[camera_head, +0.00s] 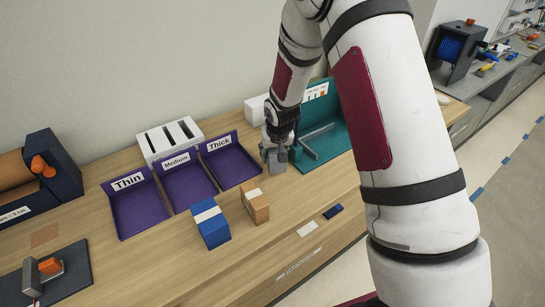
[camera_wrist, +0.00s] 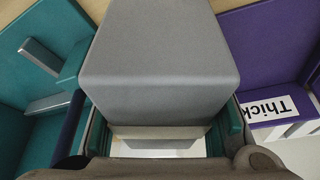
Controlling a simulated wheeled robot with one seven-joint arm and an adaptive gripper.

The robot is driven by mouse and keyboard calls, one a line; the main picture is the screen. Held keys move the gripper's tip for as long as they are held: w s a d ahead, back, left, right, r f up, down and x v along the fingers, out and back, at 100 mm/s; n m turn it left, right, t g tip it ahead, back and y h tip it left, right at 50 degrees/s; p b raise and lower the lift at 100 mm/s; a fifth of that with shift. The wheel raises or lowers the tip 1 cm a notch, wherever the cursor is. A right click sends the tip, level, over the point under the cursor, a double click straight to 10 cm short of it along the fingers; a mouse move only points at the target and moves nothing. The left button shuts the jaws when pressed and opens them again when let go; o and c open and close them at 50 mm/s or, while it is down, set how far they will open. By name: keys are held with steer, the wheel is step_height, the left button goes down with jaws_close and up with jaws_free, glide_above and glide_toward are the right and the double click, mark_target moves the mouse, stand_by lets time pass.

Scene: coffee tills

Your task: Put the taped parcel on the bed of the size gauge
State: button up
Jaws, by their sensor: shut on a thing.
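My gripper (camera_head: 272,150) is shut on a grey block-shaped parcel (camera_head: 277,160), which it holds between the purple Thick tray and the teal size gauge. In the wrist view the grey parcel (camera_wrist: 160,70) fills the middle between my fingers, with a paler beige strip along its lower edge; I cannot tell whether that is tape. The size gauge (camera_head: 338,142) has a teal bed and back wall and a grey bar. It also shows at the left of the wrist view (camera_wrist: 25,85). My arm covers part of it in the head view.
Purple trays marked Thin (camera_head: 138,207), Medium (camera_head: 190,184) and Thick (camera_head: 230,166) stand left of my gripper. A white slotted box (camera_head: 160,141) is behind them. Blue (camera_head: 211,228) and brown (camera_head: 258,210) boxes with white bands stand in front.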

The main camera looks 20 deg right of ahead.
steer(key=shift+w, duration=0.6)
steer(key=shift+w+f+p, duration=0.15)
steer(key=shift+f+p, duration=0.2)
steer(key=shift+f, duration=1.45)
steer(key=shift+f, duration=0.1)
steer(key=o, duration=1.1)
